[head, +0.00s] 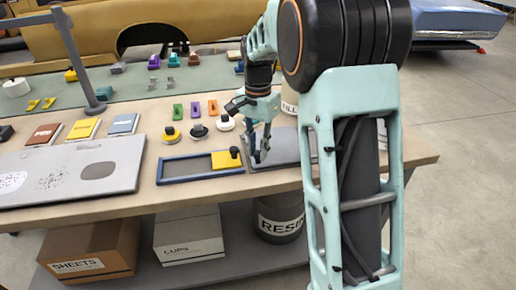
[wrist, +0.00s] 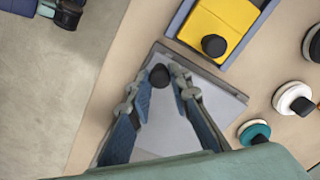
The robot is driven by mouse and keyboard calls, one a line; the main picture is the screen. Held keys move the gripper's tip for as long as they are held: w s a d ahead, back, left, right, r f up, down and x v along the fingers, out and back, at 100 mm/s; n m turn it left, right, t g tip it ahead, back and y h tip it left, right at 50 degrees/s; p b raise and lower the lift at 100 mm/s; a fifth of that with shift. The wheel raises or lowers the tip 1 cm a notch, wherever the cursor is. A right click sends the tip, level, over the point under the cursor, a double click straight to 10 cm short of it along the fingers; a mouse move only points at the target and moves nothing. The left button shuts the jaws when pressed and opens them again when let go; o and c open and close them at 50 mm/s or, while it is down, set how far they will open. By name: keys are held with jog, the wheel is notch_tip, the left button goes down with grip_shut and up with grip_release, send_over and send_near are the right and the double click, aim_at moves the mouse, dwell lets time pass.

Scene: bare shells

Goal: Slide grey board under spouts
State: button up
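The grey board (head: 284,150) lies flat on the table near its front edge, partly hidden behind my arm in the head view. It also shows in the wrist view (wrist: 175,135), with a black knob (wrist: 159,75) near one end. My gripper (head: 258,150) is low over the board, with its fingers on either side of the knob. In the wrist view, the fingertips (wrist: 160,78) look apart with the knob between them; firm contact does not show. I cannot make out the spouts in either view.
A blue-grey frame (head: 190,170) with a yellow knobbed block (head: 226,160) lies just left of the board. Several round knobbed pieces (head: 198,131) sit behind it. A large grey panel (head: 125,165) covers the table's left front. A lettered container (head: 289,104) stands behind my arm.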

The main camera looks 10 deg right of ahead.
grip_shut()
jog(key=d+p, duration=0.4)
jog(key=d, duration=1.5)
jog(key=shift+d, duration=0.3)
jog(key=o, duration=0.7)
grip_release()
jog(key=shift+d, duration=0.15)
jog(key=shift+c, duration=0.2)
